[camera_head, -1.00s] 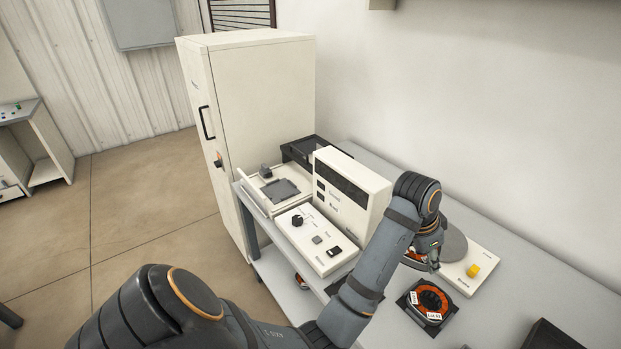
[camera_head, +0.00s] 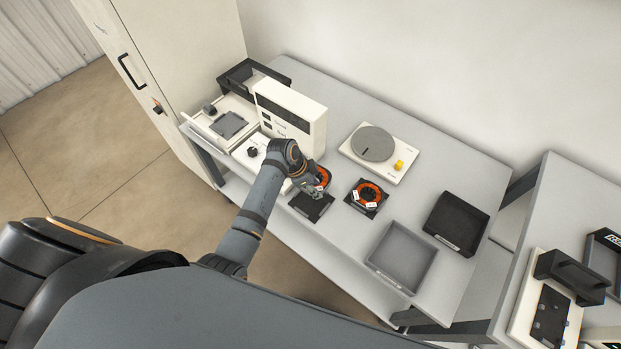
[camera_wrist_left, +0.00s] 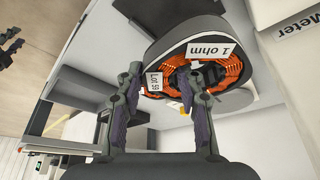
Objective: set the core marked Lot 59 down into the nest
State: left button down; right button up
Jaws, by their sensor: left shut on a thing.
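The core marked Lot 59 (camera_wrist_left: 192,62) is a dark ring with orange windings. Its labels read "Lot 59" and "1 ohm" in the left wrist view. My left gripper (camera_wrist_left: 163,82) is shut on it, with one finger at each side of the label area. In the head view the left gripper (camera_head: 314,190) holds the core (camera_head: 324,174) above the back of an empty dark square nest (camera_head: 312,208). The gripper hides part of the core and nest. I cannot tell how high the core is. My right gripper is not seen.
A second orange core (camera_head: 371,192) sits on a dark square holder to the right. A white meter box (camera_head: 290,112) stands close behind the left gripper. A white device with a grey disc (camera_head: 373,144) is behind right. A grey tray (camera_head: 402,256) and black tray (camera_head: 456,224) lie further right.

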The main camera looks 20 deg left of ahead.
pick_arm(q)
jog(key=shift+m, duration=0.4)
jog(key=f+b, duration=0.1)
jog(key=f, duration=0.1)
jog(key=s+f+b, duration=0.1)
jog(key=f+b, duration=0.1)
jog(key=f, duration=0.1)
jog(key=s+f+b, duration=0.1)
jog(key=f+b, duration=0.1)
jog(key=shift+s+a+f, duration=0.1)
jog(key=shift+s+f, duration=0.1)
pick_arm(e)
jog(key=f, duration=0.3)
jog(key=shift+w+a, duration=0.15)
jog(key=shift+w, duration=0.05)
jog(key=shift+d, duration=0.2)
pick_arm(q)
jog(key=shift+r+p, duration=0.1)
jog(key=shift+p, duration=0.35)
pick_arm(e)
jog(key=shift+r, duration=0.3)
pick_arm(q)
jog(key=shift+f+b, duration=0.65)
jog(key=shift+f, duration=0.4)
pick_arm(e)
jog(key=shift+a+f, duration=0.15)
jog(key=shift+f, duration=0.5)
